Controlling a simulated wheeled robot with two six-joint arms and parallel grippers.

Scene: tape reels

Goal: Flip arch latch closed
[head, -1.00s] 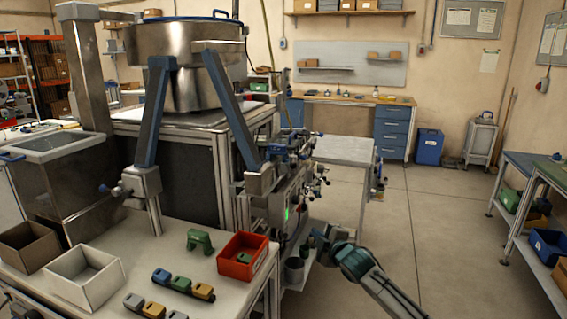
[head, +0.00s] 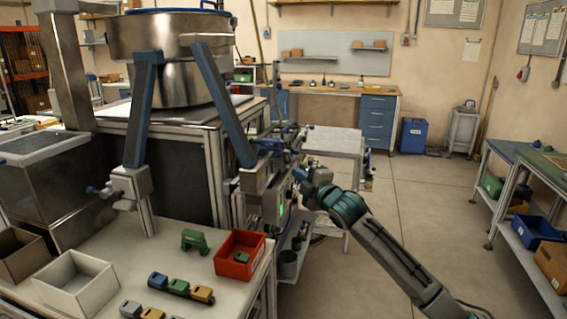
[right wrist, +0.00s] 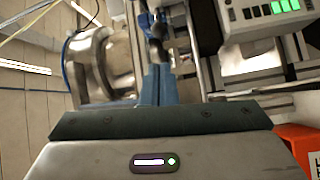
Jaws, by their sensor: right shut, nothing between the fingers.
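A blue-legged arch (head: 230,105) stands in front of the steel bowl, its right foot on the machine's metal block. I cannot clearly make out the latch itself. My right gripper (head: 304,181) is shut and empty at the machine's right side, at about the height of the metal block. I cannot tell whether it touches anything there. In the right wrist view the blue arch (right wrist: 160,85) shows beyond the gripper's wide grey body, with dark blue and metal parts above it. My left gripper is not in view.
The steel bowl (head: 170,45) stands behind the arch. A control box with a green display (right wrist: 285,8) is close by in the wrist view. A red bin (head: 240,256), a white bin (head: 78,285) and a green arch-shaped part (head: 194,240) are on the front table.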

